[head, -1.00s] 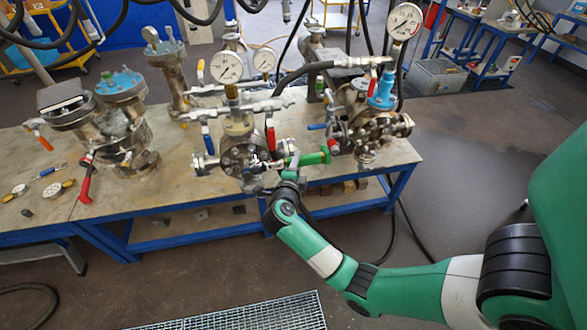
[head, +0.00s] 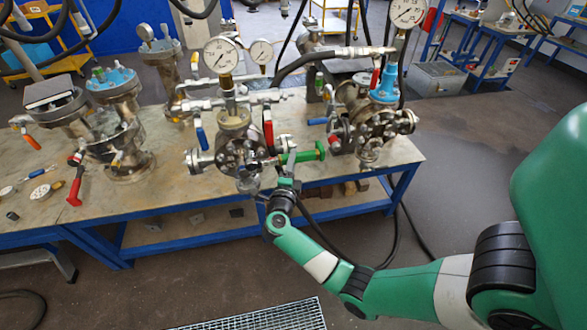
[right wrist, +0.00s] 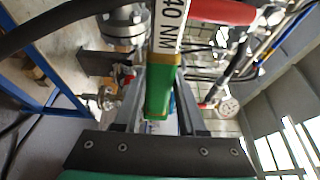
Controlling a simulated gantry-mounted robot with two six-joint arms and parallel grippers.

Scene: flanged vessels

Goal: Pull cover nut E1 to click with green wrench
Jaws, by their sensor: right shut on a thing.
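The green wrench (head: 306,155) is in my right gripper (head: 287,163), in front of the middle vessel in the head view. Its head end reaches left to the bolted round cover (head: 238,156) on that vessel's front. I cannot tell which nut is E1, or whether the wrench is seated on a nut. In the right wrist view my right gripper (right wrist: 160,100) is shut on the wrench's green handle (right wrist: 158,100). A white "40 NM" label (right wrist: 168,25) shows on the shaft beyond it. My left gripper is not in view.
A vessel with a blue flange (head: 388,88) stands close to the right of the wrench. A red lever (head: 268,133) and a blue lever (head: 201,135) hang near the cover. The blue-framed table's front edge (head: 215,190) runs below. Another vessel (head: 118,130) stands left.

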